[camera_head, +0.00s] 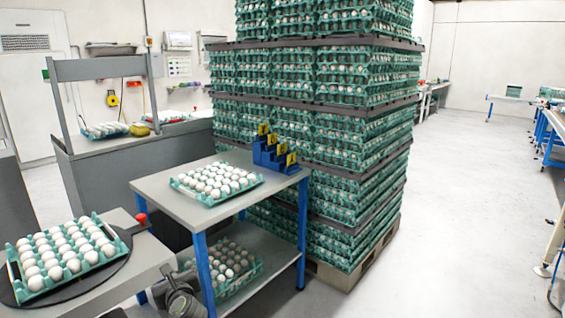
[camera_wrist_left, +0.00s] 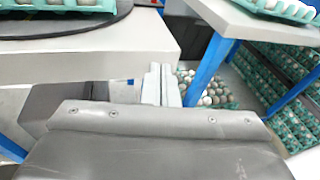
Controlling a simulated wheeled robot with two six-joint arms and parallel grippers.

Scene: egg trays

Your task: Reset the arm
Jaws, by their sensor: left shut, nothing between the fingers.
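My left gripper (camera_wrist_left: 161,84) shows in the left wrist view with its two pale fingers together and nothing between them. It is beside the edge of the grey work surface (camera_wrist_left: 90,62), apart from the eggs. In the head view, a dark part of my left arm (camera_head: 184,297) shows low, between the near-left bench and the blue-legged table. My right gripper is in neither view.
A teal egg tray (camera_head: 38,290) sits on a dark round plate at left. Another tray (camera_head: 208,200) is on the blue-legged table (camera_head: 155,188), one on its lower shelf. A tall pallet stack (camera_head: 340,152) stands behind.

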